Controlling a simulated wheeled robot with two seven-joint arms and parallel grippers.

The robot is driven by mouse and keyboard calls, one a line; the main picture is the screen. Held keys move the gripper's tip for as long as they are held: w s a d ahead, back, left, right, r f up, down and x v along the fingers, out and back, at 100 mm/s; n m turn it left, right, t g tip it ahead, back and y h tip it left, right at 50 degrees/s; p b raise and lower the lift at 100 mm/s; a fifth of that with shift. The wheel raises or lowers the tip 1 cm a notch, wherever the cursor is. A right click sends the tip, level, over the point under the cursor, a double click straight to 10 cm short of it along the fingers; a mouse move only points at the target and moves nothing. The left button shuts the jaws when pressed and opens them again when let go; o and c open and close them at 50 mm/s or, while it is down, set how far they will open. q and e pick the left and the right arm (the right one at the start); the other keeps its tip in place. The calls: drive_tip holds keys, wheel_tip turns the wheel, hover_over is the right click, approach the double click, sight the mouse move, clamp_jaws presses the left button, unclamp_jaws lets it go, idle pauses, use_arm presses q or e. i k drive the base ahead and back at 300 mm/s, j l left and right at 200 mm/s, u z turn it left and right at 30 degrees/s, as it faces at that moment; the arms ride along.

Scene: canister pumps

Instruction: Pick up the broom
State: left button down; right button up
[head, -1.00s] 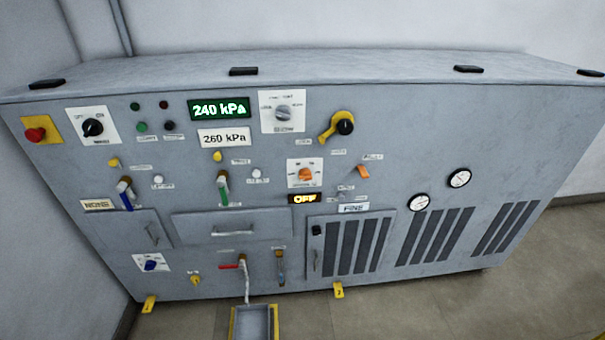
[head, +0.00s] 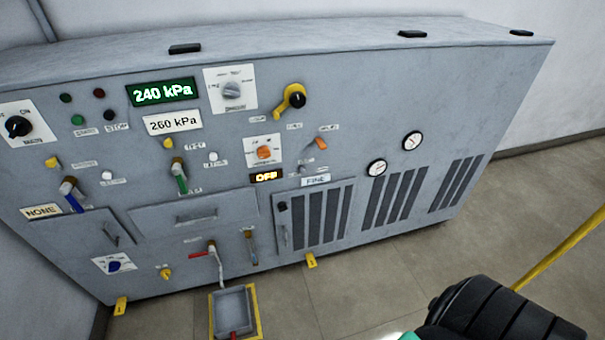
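A thin yellow pole (head: 560,247) shows at the right edge in the head view and looks like the broom's handle. It slants from the upper right down to behind a dark, ribbed, rounded shape (head: 500,312) at the bottom right. I cannot tell whether this shape is part of my arm. The pole's lower end is hidden and its upper end is out of frame. No brush head is visible. Neither of my grippers can be made out in this view, so I cannot see any hold on the pole.
A large grey pump cabinet (head: 350,95) with knobs, levers and displays fills the left and middle. A grey tray (head: 234,298) with a yellow border lies on the floor at its front. Bare tiled floor (head: 380,275) is clear in front of the cabinet's right part.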

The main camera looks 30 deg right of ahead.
sight(599, 217)
drive_tip(key=z, duration=3)
